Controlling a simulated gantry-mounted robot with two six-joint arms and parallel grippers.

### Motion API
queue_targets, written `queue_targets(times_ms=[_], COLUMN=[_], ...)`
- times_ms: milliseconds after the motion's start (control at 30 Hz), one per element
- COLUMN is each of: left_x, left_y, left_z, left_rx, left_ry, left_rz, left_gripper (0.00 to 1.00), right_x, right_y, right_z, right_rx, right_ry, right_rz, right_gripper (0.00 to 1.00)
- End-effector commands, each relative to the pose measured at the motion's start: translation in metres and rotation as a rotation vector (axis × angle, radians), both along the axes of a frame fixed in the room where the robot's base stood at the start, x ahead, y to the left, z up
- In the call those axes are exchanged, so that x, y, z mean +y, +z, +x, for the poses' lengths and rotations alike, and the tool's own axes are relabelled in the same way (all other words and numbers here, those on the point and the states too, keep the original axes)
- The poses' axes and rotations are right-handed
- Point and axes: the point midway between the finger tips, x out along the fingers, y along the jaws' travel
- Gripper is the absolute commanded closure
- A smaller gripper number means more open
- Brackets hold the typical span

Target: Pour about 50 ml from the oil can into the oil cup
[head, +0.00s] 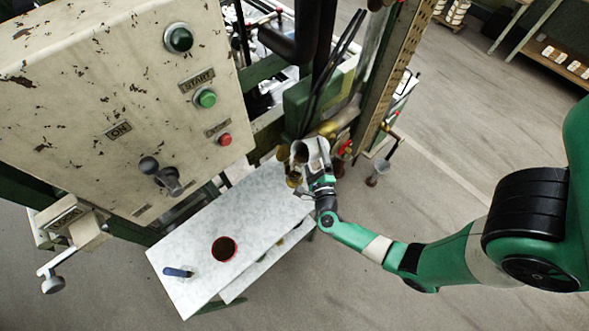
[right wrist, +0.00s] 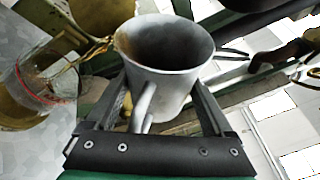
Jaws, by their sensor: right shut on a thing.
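The oil can (right wrist: 172,62) is a grey metal vessel with a side handle. My right gripper (right wrist: 160,105) is shut on it and holds it tilted. The can also shows in the head view (head: 304,153), at the end of my right arm by the machine. The oil cup (right wrist: 42,85) is clear with a red line around it, just left of the can in the right wrist view. Thin amber streaks run from the can's lip toward the cup; I cannot tell whether they are flowing oil. The cup's level is unclear. My left gripper is out of view.
A pale table (head: 190,248) holds a red-rimmed round container (head: 223,249) with dark contents and a small blue-handled item (head: 178,272). A worn control box (head: 100,90) with buttons stands at left. Machine posts and rails surround the can. Open floor lies at right.

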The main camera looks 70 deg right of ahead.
Motion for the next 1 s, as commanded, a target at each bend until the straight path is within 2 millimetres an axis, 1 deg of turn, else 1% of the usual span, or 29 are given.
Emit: queue_targets(times_ms=[1000], left_x=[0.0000], left_y=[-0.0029], left_z=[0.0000], left_rx=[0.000], left_ry=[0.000], left_rz=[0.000], left_gripper=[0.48], right_x=[0.0001], right_y=[0.0001], right_z=[0.0003], right_rx=[0.014], right_ry=[0.000], right_rz=[-0.025], right_gripper=[0.91])
